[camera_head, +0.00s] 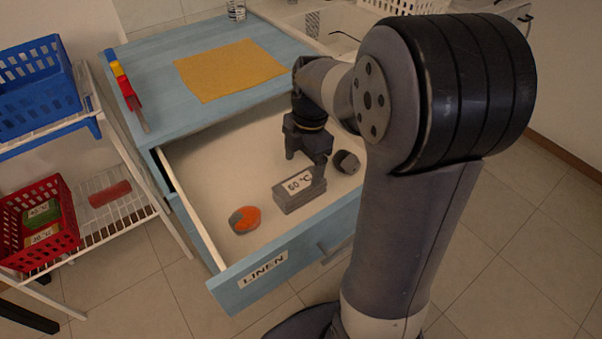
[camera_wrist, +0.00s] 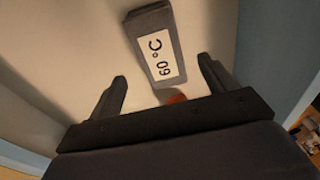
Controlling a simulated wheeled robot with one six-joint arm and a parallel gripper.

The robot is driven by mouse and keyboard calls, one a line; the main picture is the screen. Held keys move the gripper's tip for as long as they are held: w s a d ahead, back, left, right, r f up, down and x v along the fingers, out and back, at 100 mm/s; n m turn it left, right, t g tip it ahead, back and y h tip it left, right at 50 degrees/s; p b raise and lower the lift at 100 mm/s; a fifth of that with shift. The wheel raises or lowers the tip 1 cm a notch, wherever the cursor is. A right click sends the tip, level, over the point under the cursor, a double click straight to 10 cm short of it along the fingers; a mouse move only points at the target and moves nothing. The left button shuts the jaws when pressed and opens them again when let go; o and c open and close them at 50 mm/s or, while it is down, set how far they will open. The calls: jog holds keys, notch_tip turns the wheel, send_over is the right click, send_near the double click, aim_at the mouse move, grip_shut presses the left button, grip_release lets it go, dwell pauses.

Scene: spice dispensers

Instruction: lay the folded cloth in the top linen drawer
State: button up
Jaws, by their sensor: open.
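The folded cloth (camera_head: 299,190) is a small grey block with a white "60 °C" label. It lies on the floor of the open drawer (camera_head: 246,272), which has a "LINEN" label on its light blue front. My gripper (camera_head: 305,163) is inside the drawer space, pointing down close to the cloth. In the wrist view the cloth (camera_wrist: 150,35) shows ahead of and between the two spread fingers (camera_wrist: 162,70). The fingers are open and not closed on it. Part of the cloth is hidden by a finger in the head view.
The drawer also holds an orange and grey rounded item (camera_head: 245,219) and a dark roll (camera_head: 346,162). A yellow cloth (camera_head: 230,69) lies on the blue cabinet top (camera_head: 165,60). A rack at left carries a blue basket (camera_head: 38,88) and a red basket (camera_head: 38,222).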

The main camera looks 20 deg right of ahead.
aim_at(305, 180)
notch_tip(305, 180, up, 6)
jog(key=shift+d+p, duration=0.35)
jog(key=shift+p, duration=0.1)
jog(key=shift+w, duration=0.1)
jog(key=shift+c, duration=0.3)
dwell(0.6)
